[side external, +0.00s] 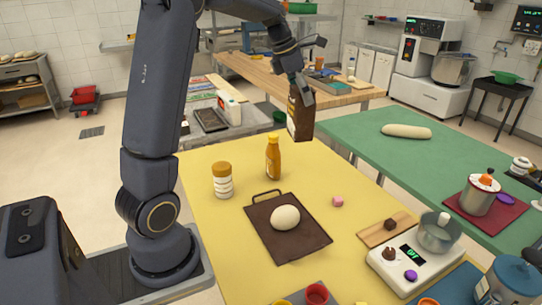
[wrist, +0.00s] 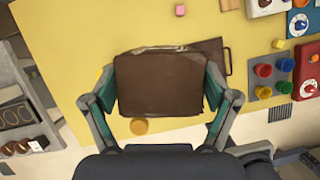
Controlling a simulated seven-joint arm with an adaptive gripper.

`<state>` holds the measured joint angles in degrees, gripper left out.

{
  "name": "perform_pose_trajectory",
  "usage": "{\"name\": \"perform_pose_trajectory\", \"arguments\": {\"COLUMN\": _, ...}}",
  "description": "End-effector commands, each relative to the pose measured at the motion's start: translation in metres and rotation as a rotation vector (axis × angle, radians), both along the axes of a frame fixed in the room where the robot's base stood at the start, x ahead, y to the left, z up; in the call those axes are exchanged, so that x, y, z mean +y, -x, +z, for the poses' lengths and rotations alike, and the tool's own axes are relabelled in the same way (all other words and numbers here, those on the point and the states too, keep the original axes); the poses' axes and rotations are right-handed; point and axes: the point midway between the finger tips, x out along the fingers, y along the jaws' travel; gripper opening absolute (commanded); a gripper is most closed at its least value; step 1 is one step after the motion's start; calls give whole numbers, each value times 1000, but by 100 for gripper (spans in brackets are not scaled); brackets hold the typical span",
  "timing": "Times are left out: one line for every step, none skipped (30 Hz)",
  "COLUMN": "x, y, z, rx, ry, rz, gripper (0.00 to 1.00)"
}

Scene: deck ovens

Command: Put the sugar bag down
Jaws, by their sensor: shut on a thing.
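My gripper (side external: 301,92) is shut on a dark brown bag, the sugar bag (side external: 300,118), held upright in the air near the far edge of the yellow table (side external: 215,255). In the wrist view the bag (wrist: 160,84) fills the space between the two fingers of my gripper (wrist: 160,95), with creased edges. Its underside shows no contact with any surface. The bag hides part of the table below in the wrist view.
A mustard bottle (side external: 273,160) and a jar with an orange lid (side external: 222,181) stand on the yellow table. A brown tray (side external: 262,238) holds a pale dough ball (side external: 285,217). A pink cube (side external: 338,201) lies beside it. Bare table shows around these.

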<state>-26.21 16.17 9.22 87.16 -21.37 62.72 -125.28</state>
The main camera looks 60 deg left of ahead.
Motion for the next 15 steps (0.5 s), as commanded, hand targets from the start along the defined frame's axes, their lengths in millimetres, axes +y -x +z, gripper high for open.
{"name": "perform_pose_trajectory", "arguments": {"x": 3, "y": 0, "z": 5, "rx": -5, "ry": -3, "rz": 8, "gripper": 16}}
{"name": "perform_pose_trajectory", "arguments": {"x": 6, "y": 1, "z": 4, "rx": -3, "ry": -1, "rz": 22, "gripper": 16}}
{"name": "perform_pose_trajectory", "arguments": {"x": 10, "y": 3, "z": 3, "rx": -2, "ry": 0, "rz": 40, "gripper": 16}}
{"name": "perform_pose_trajectory", "arguments": {"x": 13, "y": 4, "z": 3, "rx": -1, "ry": 1, "rz": 53, "gripper": 16}}
{"name": "perform_pose_trajectory", "arguments": {"x": 16, "y": 5, "z": 2, "rx": -1, "ry": 2, "rz": 64, "gripper": 16}}
{"name": "perform_pose_trajectory", "arguments": {"x": 21, "y": 7, "z": 2, "rx": 1, "ry": 3, "rz": 84, "gripper": 16}}
{"name": "perform_pose_trajectory", "arguments": {"x": 24, "y": 8, "z": 1, "rx": 2, "ry": 4, "rz": 98, "gripper": 16}}
{"name": "perform_pose_trajectory", "arguments": {"x": 27, "y": 10, "z": 1, "rx": 3, "ry": 5, "rz": 112, "gripper": 16}}
{"name": "perform_pose_trajectory", "arguments": {"x": 33, "y": 12, "z": 0, "rx": 4, "ry": 6, "rz": 137, "gripper": 16}}
{"name": "perform_pose_trajectory", "arguments": {"x": 37, "y": 14, "z": 0, "rx": 6, "ry": 7, "rz": 156, "gripper": 16}}
{"name": "perform_pose_trajectory", "arguments": {"x": 42, "y": 16, "z": -1, "rx": 7, "ry": 8, "rz": 174, "gripper": 16}}
{"name": "perform_pose_trajectory", "arguments": {"x": 49, "y": 19, "z": -2, "rx": 9, "ry": 10, "rz": 204, "gripper": 16}}
{"name": "perform_pose_trajectory", "arguments": {"x": 54, "y": 22, "z": -3, "rx": 10, "ry": 12, "rz": 229, "gripper": 16}}
{"name": "perform_pose_trajectory", "arguments": {"x": 60, "y": 25, "z": -3, "rx": 11, "ry": 13, "rz": 253, "gripper": 16}}
{"name": "perform_pose_trajectory", "arguments": {"x": 68, "y": 29, "z": -4, "rx": 14, "ry": 15, "rz": 290, "gripper": 16}}
